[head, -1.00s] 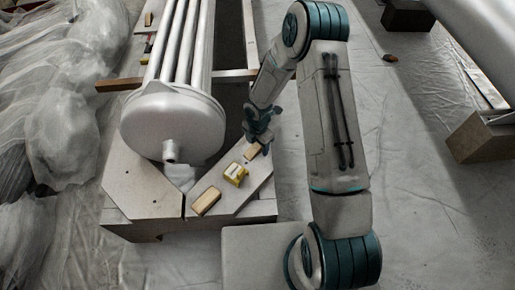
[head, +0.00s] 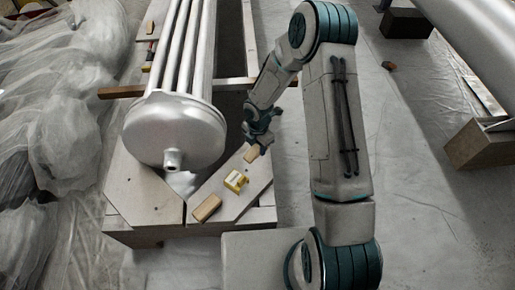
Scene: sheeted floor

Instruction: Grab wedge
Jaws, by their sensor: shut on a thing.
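My gripper (head: 259,140) points down over the right side of the grey block stand. It is shut on a small tan wooden wedge (head: 251,155), which shows just below the fingertips. I cannot tell whether the wedge touches the surface under it. Another tan wooden wedge (head: 207,208) lies near the stand's front edge. A small yellow object (head: 235,181) lies between the two wedges.
A large silver tube bundle with a round end cap (head: 175,130) rests on the stand (head: 140,190), left of my gripper. Clear plastic sheeting (head: 50,140) is heaped at left. Another silver cylinder (head: 480,45) is at right. The sheeted floor (head: 420,200) right of my arm is mostly clear.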

